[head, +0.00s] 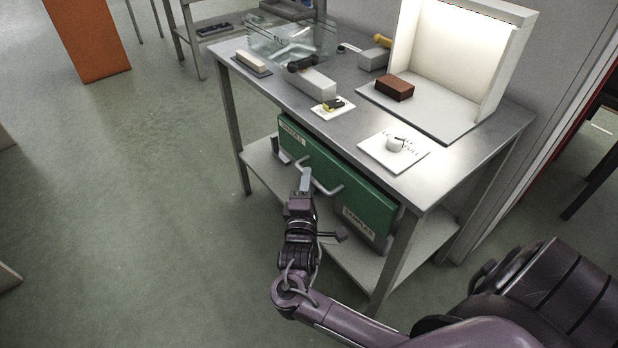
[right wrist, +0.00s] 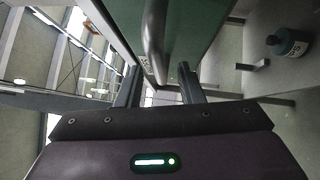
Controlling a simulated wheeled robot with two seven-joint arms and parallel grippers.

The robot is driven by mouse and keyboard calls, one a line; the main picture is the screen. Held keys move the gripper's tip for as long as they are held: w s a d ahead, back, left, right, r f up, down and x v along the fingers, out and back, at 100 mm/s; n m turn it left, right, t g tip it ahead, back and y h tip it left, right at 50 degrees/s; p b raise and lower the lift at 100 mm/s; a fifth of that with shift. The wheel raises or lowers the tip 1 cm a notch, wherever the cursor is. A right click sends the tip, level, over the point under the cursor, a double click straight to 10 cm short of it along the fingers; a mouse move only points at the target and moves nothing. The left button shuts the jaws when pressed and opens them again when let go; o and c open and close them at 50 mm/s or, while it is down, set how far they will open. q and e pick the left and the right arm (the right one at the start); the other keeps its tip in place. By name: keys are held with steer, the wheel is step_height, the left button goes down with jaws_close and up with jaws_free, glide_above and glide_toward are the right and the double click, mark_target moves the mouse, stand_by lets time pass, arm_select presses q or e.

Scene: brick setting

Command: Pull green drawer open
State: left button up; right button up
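The green drawer (head: 368,199) is under the metal table top, with a label on its front. Its pale bar handle (head: 328,189) stands out from the front. My right gripper (head: 305,180) is at the handle's left end in the head view. In the right wrist view the fingers of my right gripper (right wrist: 158,80) are apart, and the handle (right wrist: 154,35) runs down toward the gap between them. The green drawer front (right wrist: 185,35) is beside it. I cannot tell whether the fingers touch the handle. My left gripper is not in view.
The metal table (head: 470,165) holds a lit white booth (head: 445,55), a brown brick (head: 394,88), a clear bin (head: 290,38) and several small items. A lower shelf (head: 262,160) lies beneath the drawer. The floor (head: 150,200) left of the table is clear.

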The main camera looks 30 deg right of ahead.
steer(key=shift+x, duration=1.2)
jaws_close()
